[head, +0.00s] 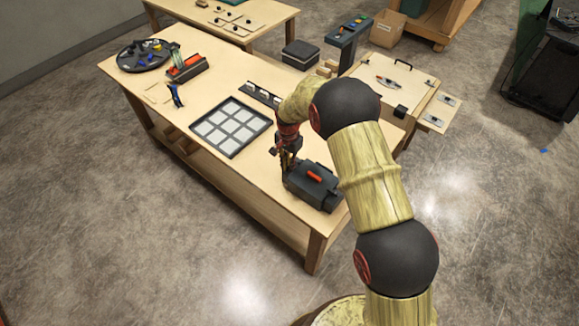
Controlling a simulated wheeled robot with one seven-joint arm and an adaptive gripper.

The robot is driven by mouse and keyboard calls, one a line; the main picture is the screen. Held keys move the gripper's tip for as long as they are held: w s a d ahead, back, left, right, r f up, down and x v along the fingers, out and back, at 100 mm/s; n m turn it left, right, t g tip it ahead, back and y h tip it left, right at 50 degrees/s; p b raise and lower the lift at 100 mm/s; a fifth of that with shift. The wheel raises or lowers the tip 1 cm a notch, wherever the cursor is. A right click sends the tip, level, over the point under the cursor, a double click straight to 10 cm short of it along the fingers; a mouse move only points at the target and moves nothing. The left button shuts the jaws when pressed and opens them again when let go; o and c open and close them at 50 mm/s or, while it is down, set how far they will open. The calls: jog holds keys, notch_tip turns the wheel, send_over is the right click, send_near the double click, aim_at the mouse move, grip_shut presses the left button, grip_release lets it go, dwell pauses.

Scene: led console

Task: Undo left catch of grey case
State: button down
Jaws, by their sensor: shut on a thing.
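The grey case (326,189) is a dark box with a red-orange handle on its lid. It sits near the front right end of the wooden table (213,101), and its lid looks closed. My gripper (285,165) is at the case's left rear corner, pointing down. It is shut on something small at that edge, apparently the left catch. The catch itself is hidden by the fingers and too small to make out.
A framed grid tray (231,126) lies left of the case. A dark strip with white parts (263,94) lies behind it. A red-orange toolbox (187,68) and a round black tray (143,54) stand at the far left.

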jog(key=shift+w+m, duration=0.1)
jog(key=shift+m, duration=0.3)
jog(key=c, duration=1.9)
grip_release()
notch_tip(320, 180, up, 12)
